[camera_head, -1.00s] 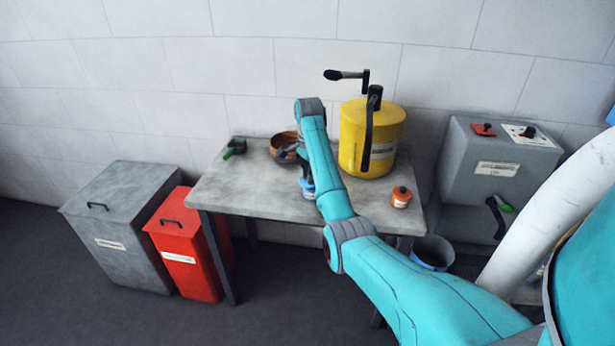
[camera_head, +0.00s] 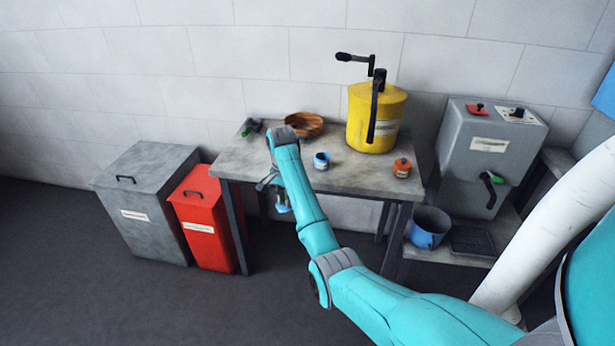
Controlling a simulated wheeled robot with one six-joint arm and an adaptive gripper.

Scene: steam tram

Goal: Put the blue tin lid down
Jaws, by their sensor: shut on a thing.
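My gripper (camera_head: 277,200) is in front of the table's front edge, partly hidden behind my forearm. It is shut on the blue tin lid (camera_head: 283,209), a small blue patch below the fingers. The lid is clear of the table top and mostly hidden. A small blue tin (camera_head: 322,164) with a pale label stands upright on the table (camera_head: 352,180), right of my arm; its top looks dark.
The table also holds a brown bowl (camera_head: 304,125), a green-handled tool (camera_head: 250,127), a yellow drum (camera_head: 374,120) with a crank and an orange tin (camera_head: 402,168). A red bin (camera_head: 205,225) and grey bin (camera_head: 145,195) stand left; a blue bucket (camera_head: 428,228) stands right. Bare table lies around the tin.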

